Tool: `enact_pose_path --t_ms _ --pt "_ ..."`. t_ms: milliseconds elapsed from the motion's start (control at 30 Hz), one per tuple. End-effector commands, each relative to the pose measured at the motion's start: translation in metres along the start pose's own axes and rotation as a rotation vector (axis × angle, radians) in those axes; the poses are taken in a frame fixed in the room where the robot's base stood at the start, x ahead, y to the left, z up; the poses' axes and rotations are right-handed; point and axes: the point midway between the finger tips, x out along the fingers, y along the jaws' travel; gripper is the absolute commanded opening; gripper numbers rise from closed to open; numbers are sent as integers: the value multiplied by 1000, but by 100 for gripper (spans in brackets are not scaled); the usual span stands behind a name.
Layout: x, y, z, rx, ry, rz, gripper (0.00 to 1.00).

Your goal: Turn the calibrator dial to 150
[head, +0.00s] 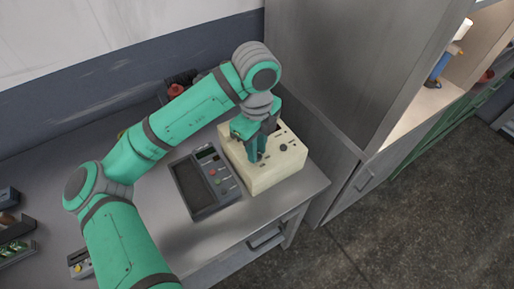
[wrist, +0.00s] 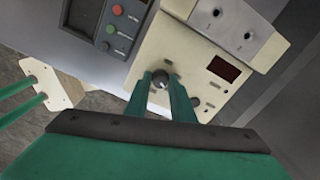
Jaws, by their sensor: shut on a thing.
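The calibrator is a cream box (head: 275,176) near the right end of the metal table. In the wrist view its cream top panel (wrist: 188,45) carries a dark red display (wrist: 224,68), whose digits are too small to read. A dark round dial (wrist: 160,79) sits on the panel. My gripper (wrist: 163,77) is shut on the dial, with one green finger on either side of it. In the head view my gripper (head: 256,157) reaches down onto the box and hides the dial. The dial's pointer and scale cannot be made out.
A dark grey device with buttons (head: 206,183) stands just left of the calibrator. A tall grey cabinet (head: 325,80) rises close behind and to the right. Small dark trays (head: 14,230) lie at the far left. The table front (head: 225,232) is clear.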

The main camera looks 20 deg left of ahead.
Motion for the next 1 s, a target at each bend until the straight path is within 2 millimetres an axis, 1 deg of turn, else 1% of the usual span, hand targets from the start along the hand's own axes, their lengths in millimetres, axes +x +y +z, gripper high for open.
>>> enact_pose_path --t_ms 300,700,733,800,1000 --pt "0 0 -2 84 -1 4 0" --pt "1 1 -2 89 1 6 0" --pt "1 1 -2 89 1 6 24" --pt "1 1 -2 88 1 6 40" --pt "0 1 0 85 0 5 40"
